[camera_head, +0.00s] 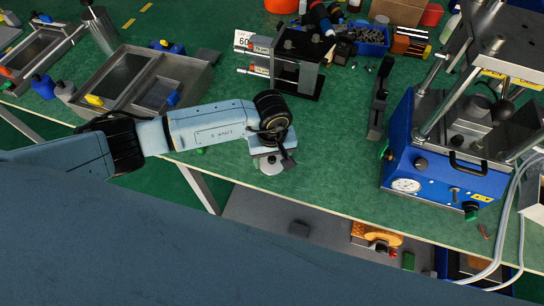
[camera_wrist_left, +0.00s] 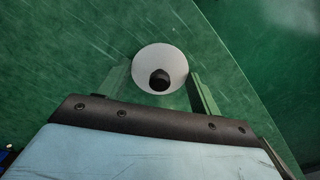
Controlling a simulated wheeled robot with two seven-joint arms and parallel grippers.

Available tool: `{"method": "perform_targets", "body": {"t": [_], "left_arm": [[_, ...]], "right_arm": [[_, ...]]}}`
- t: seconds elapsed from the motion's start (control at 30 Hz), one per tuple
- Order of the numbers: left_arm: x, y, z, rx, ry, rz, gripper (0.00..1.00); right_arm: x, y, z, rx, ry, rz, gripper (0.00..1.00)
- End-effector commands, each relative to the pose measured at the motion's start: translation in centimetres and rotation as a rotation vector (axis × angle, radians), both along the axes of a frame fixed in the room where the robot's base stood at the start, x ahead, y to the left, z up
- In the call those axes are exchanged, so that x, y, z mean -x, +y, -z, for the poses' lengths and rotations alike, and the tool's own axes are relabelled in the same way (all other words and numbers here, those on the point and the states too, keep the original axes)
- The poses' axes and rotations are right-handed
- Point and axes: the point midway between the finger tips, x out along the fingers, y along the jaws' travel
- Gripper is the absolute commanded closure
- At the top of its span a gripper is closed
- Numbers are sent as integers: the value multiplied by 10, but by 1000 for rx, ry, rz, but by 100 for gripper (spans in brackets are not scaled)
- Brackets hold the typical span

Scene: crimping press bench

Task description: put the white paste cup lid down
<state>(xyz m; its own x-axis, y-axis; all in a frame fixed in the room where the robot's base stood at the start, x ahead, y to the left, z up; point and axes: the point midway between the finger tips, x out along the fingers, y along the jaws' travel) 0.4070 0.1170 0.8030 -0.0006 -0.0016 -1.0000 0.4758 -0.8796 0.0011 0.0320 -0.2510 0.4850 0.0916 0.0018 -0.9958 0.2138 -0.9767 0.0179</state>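The white paste cup lid (camera_wrist_left: 145,60) is a round white disc with a dark knob facing the left wrist camera. In the head view the lid (camera_head: 270,166) shows just under my left gripper (camera_head: 270,156), near the front edge of the green bench. In the left wrist view the fingers of my left gripper (camera_wrist_left: 160,75) lie on both sides of the lid, with their tips at its rim; they look shut on it. I cannot tell whether its underside touches the bench. My right gripper is not in view.
The green bench top (camera_head: 325,150) is clear right of the lid. A blue press (camera_head: 440,170) stands further right, with a dark upright tool (camera_head: 379,100) beside it. A metal tray (camera_head: 130,85) is at left; a black fixture (camera_head: 295,65) stands behind. The bench edge is close.

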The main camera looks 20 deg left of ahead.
Motion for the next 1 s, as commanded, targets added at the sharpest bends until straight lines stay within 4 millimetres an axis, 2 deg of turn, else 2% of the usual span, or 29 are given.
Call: {"method": "perform_targets", "body": {"t": [0.03, 0.17, 0.43, 0.57, 1.0], "left_arm": [[0, 0, 0, 0, 0, 0, 30], [0, 0, 0, 0, 0, 0, 14], [0, 0, -1, 0, 0, 0, 14], [0, 0, -8, 0, -1, 0, 14], [-1, 0, -97, 0, -4, 2, 14]], "right_arm": [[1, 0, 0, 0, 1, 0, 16], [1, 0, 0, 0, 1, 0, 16], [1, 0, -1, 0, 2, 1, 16], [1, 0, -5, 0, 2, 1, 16], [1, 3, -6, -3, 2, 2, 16]]}}
